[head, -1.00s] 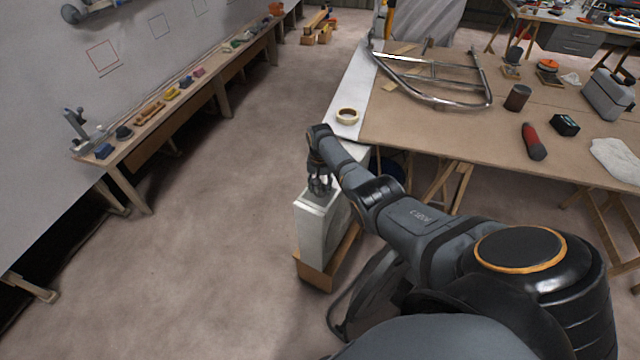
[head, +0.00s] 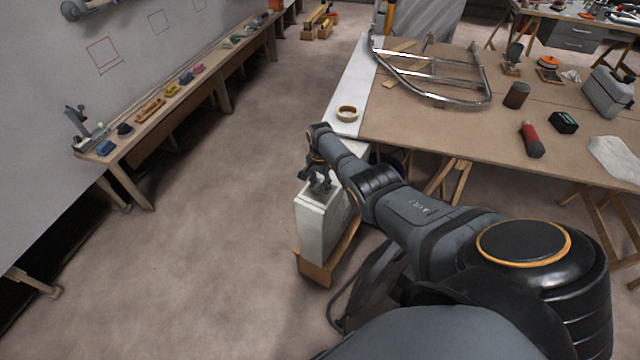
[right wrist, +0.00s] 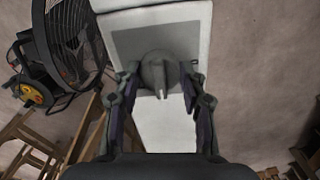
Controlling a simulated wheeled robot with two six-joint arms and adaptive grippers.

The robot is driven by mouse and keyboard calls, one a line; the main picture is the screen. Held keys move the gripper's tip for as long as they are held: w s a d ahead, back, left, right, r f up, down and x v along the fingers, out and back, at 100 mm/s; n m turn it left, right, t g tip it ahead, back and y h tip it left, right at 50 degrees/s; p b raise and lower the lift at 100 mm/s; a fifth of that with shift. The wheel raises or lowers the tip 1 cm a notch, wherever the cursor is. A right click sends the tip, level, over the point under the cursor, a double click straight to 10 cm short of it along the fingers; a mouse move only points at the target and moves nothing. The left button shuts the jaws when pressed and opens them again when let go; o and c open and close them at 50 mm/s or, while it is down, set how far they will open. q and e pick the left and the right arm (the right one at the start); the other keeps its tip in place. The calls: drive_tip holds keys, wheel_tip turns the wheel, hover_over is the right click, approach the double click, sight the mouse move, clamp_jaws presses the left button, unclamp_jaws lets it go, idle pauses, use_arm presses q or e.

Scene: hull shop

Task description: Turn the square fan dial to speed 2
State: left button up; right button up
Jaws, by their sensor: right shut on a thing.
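The square fan (head: 312,225) is a pale upright box below my right arm in the head view. Its top fills the middle of the right wrist view as a white casing (right wrist: 160,132) with a grey panel (right wrist: 200,38). The round grey dial (right wrist: 157,70) sits on that panel. A light pointer mark on the dial points to the bottom of the picture. My right gripper (right wrist: 160,80) has a finger on each side of the dial and is shut on it. In the head view the right gripper (head: 318,182) hides the dial. No speed numbers are readable. My left gripper is not in view.
The fan stands on a wooden base (head: 314,272). A brown workbench (head: 450,118) with a metal tube frame (head: 430,97) and tape roll (head: 347,114) is close on the right. A black round fan (right wrist: 75,30) stands nearby. The floor to the left is clear.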

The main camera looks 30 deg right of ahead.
sight(320, 183)
idle(0.3)
drive_tip(key=o, duration=1.2)
drive_tip(key=shift+c, duration=0.2)
wheel_tip(320, 183, up, 12)
